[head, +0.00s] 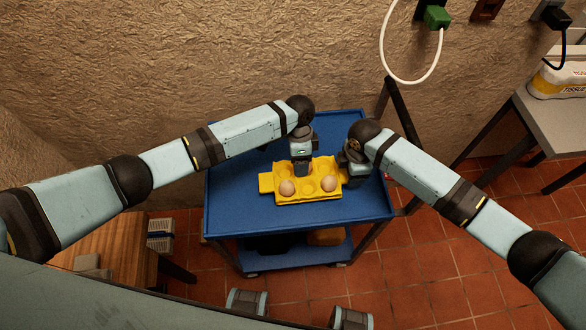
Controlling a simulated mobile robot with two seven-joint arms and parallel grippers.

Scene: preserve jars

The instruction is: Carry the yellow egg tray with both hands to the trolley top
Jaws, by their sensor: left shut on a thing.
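The yellow egg tray (283,172) is over the blue trolley top (240,215) and appears to rest on it, roughly level. Two brown eggs, a left one (287,188) and a right one (328,184), sit in its near cups; other cups look empty. Its left end tab shows free. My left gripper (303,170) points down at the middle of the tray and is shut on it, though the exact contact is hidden. My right gripper (350,176) is at the tray's right end; its fingers are hidden, so I cannot tell whether they grip.
The trolley has a dark handle (403,120) at its right rear and a lower shelf with dark and brown items. A wooden table (120,245) is at lower left. A grey table (560,115) bears a tissue pack (560,82) at right. The trolley top's left side is bare.

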